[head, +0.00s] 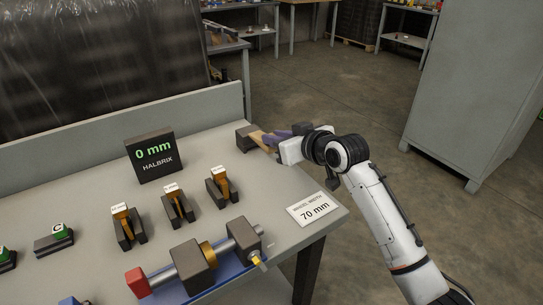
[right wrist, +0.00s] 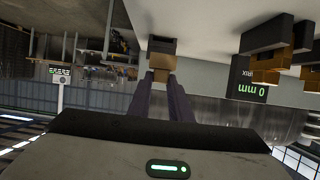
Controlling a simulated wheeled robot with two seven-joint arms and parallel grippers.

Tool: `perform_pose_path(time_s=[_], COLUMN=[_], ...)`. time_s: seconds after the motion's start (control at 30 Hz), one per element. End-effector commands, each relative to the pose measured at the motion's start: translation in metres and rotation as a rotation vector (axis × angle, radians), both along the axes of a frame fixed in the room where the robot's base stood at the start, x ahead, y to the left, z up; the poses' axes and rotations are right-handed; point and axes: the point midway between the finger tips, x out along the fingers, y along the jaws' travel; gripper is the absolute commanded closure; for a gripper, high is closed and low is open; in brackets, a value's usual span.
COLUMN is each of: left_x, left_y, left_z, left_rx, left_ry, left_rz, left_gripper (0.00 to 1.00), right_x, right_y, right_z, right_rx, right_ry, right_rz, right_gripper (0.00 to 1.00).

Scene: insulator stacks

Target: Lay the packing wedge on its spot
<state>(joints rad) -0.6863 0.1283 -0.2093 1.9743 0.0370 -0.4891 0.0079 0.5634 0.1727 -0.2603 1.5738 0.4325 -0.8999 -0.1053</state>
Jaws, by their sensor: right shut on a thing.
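My right gripper (head: 276,139) is over the far right part of the grey table (head: 265,185). Its purple fingers, also in the right wrist view (right wrist: 167,84), are shut on a tan wooden piece, which I take to be the packing wedge (head: 260,137). The wedge also shows between the fingertips in the right wrist view (right wrist: 161,61). Just beyond it is a dark block (head: 246,136) at the far right corner of the table. I cannot tell whether wedge and block touch. No marked spot for the wedge is clearly visible. My left gripper is not in view.
A "0 mm HALBRIX" display (head: 150,156) stands at the table's back. Several dark holders with orange pieces (head: 222,186) stand in front of it. A shaft with dark blocks (head: 196,266) lies at the front, near a "70 mm" sign (head: 313,209). A grey cabinet (head: 478,90) stands right.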

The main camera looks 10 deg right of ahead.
Motion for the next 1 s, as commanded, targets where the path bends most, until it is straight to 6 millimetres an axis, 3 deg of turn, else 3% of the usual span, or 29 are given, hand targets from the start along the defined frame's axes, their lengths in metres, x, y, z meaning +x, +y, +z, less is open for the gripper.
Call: perform_pose_path(time_s=[0.4,0.87,0.9,1.0], left_x=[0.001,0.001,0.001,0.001], left_y=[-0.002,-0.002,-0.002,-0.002], left_z=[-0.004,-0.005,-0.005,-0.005], left_rx=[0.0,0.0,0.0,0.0], left_ry=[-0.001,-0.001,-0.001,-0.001], left_rz=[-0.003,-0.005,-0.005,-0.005], left_gripper=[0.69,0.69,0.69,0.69], right_x=[0.0,0.0,0.0,0.0], right_y=[0.0,0.0,0.0,0.0], right_z=[-0.056,-0.065,-0.065,-0.065], right_rx=[0.001,0.0,0.0,0.0], right_ry=[0.0,-0.001,-0.001,-0.001], right_rz=[-0.001,-0.001,-0.001,-0.001], right_gripper=[1.0,1.0,0.8,0.63])
